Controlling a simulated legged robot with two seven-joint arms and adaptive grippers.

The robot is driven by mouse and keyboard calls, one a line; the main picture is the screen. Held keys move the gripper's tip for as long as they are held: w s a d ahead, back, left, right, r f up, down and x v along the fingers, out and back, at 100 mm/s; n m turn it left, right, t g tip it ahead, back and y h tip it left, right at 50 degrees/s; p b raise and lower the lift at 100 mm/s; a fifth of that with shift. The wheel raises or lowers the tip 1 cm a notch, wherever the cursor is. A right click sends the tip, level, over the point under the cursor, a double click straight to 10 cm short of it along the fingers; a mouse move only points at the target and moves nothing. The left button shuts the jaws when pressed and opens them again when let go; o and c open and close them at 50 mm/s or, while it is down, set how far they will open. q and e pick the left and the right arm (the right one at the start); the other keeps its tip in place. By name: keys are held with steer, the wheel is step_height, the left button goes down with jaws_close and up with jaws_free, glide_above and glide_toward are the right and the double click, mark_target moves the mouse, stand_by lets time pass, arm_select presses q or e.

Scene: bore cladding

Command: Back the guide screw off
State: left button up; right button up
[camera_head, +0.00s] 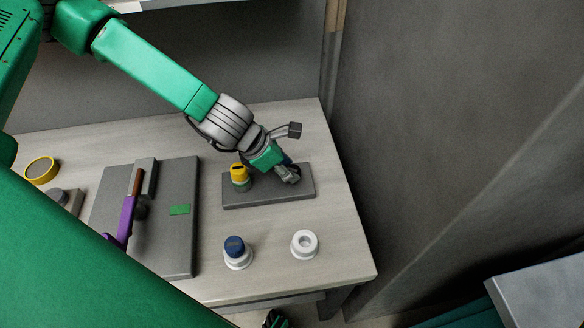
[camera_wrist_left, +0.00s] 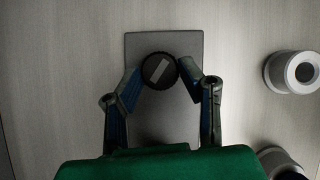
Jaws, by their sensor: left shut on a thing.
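My left gripper (camera_head: 290,174) reaches down over the right part of a grey block (camera_head: 262,195) on the bench. In the left wrist view the left gripper (camera_wrist_left: 160,78) is shut around a dark round screw head with a pale bar across it (camera_wrist_left: 159,70), which I take as the guide screw. The head stands over the block (camera_wrist_left: 165,42), near its end. In the head view my fingers hide the screw. A yellow-capped piece (camera_head: 239,174) stands on the block's left part. A small dark and green part at the bottom edge may be my right gripper (camera_head: 276,319); its fingers are unclear.
A blue-topped piece sits in a white holder (camera_head: 238,254); an open white ring holder (camera_head: 304,243) stands right of it. Left is a grey board (camera_head: 165,245) with a purple-handled tool (camera_head: 126,218). A yellow-rimmed round dish (camera_head: 41,170) lies far left. A wall rises at right.

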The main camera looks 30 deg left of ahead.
arm_select(q)
steer(key=o, duration=0.7)
steer(key=shift+n+t+y, duration=0.3)
steer(key=shift+n, duration=0.3)
steer(key=shift+o, duration=1.1)
steer(key=shift+w, duration=0.1)
steer(key=shift+p+v, duration=2.05)
steer(key=shift+v, duration=0.55)
steer(key=shift+f, duration=0.1)
